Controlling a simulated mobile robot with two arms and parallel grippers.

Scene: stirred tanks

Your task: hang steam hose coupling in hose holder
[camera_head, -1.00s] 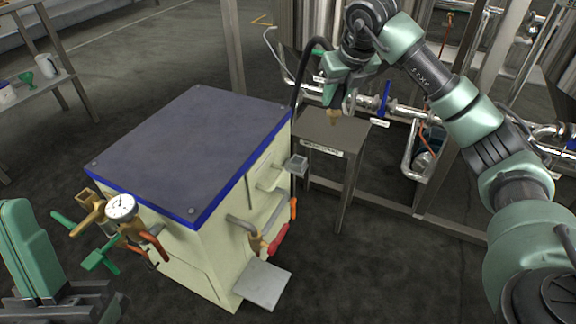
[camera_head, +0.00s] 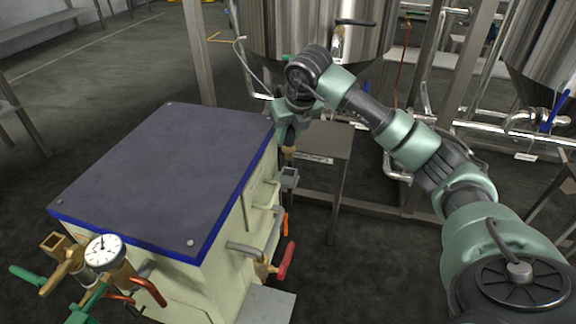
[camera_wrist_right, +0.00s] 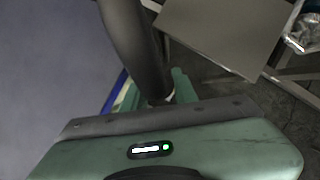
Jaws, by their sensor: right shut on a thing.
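My right gripper (camera_head: 289,138) is shut on the steam hose coupling (camera_head: 289,152), whose brass end shows below the fingers in the head view. The hose holder (camera_head: 289,178), a small grey bracket, sticks out from the side of the cream cabinet (camera_head: 222,284). The coupling is close above the holder in the picture; I cannot tell the exact gap or alignment. In the right wrist view the black hose (camera_wrist_right: 137,45) runs down to the gripper, and the coupling is hidden. My left gripper is not in view.
The cabinet has a flat dark top (camera_head: 170,175) with a blue edge. A gauge (camera_head: 104,252) and valves stand at its front left, and a red-handled valve (camera_head: 286,261) at its side. A metal table (camera_head: 325,140) stands just behind the holder, with steel tanks beyond.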

